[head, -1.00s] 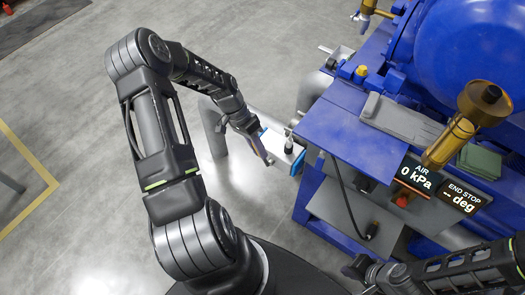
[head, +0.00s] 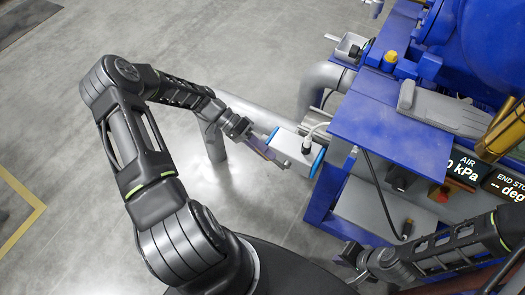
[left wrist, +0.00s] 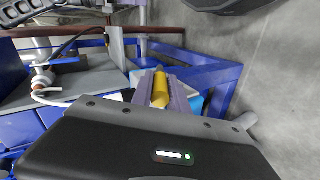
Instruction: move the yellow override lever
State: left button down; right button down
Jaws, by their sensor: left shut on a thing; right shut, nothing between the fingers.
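The yellow lever's grip (left wrist: 160,90) shows in the left wrist view as a short yellow bar between the lilac-grey fingers of my left gripper (left wrist: 163,88). The fingers are shut on it. In the head view my left gripper (head: 270,152) is beside a white box with blue ends (head: 290,147), at the left of the blue machine. The yellow grip cannot be made out there, and the lever's base is hidden. My right gripper (head: 349,255) is shut and empty, low in the head view, in front of the machine's lower shelf.
The blue machine frame (head: 375,130) fills the right side, with a grey lower shelf (head: 385,210) and hanging black cable. A display (head: 462,168) reads AIR and kPa. A grey pipe (head: 318,88) runs behind the white box. Floor at the left is clear.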

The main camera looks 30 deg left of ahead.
pick_arm(q)
jog(key=c, duration=1.3)
grip_release()
jog(key=v, duration=0.7)
jog(key=shift+a+r+b, duration=0.15)
jog(key=shift+a+b, duration=0.15)
